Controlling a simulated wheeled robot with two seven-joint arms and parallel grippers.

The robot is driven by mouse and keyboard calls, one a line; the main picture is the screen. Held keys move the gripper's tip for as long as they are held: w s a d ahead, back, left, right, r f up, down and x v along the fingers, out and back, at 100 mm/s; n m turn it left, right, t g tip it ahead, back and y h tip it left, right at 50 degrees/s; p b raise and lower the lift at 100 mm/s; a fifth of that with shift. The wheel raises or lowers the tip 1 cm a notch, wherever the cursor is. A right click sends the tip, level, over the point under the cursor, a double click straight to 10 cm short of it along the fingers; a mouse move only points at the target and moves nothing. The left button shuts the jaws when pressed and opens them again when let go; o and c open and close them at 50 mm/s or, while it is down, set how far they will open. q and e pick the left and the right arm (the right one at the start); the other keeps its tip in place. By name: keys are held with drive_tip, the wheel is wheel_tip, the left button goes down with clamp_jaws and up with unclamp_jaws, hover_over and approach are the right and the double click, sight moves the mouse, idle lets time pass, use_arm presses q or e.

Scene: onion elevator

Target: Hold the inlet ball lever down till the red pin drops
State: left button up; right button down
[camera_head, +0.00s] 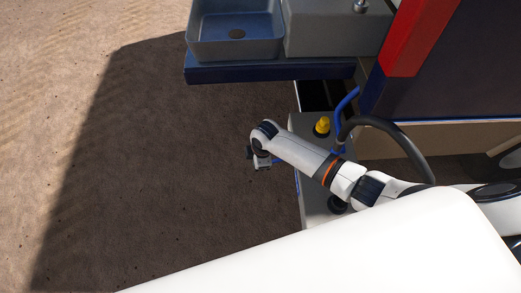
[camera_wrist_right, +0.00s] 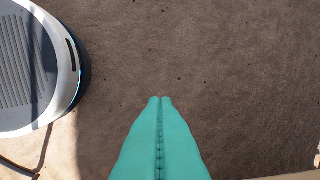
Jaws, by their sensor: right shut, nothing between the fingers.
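My right arm comes in from the right in the head view, and its gripper (camera_head: 258,160) hangs over bare ground just left of a grey tank (camera_head: 311,205). In the right wrist view the two green fingers of this gripper (camera_wrist_right: 161,100) are pressed together with nothing between them, pointing down at brown soil. I cannot make out the inlet ball lever or the red pin in either view; my arm covers part of the tank top. My left gripper is not in view.
A yellow fitting (camera_head: 322,126) stands on the tank, with a blue hose (camera_head: 343,103) and a black hose (camera_head: 397,135) close to the arm. A grey sink (camera_head: 236,49) on a blue-edged counter overhangs behind. The shaded ground (camera_head: 150,160) to the left is clear.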

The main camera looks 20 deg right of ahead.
drive_tip(key=shift+s+d+f, duration=0.1)
drive_tip(key=shift+d+f, duration=0.05)
drive_tip(key=shift+f, duration=0.65)
drive_tip(key=shift+s+d+f, duration=0.15)
drive_tip(key=shift+s+f, duration=0.05)
idle(3.0)
idle(0.3)
drive_tip(key=a+r+p, duration=0.3)
drive_tip(key=r+p, duration=0.1)
drive_tip(key=r, duration=0.9)
drive_tip(key=shift+s+r+p, duration=0.25)
drive_tip(key=shift+s+p, duration=0.15)
drive_tip(key=shift+s, duration=0.05)
drive_tip(key=shift+s, duration=0.1)
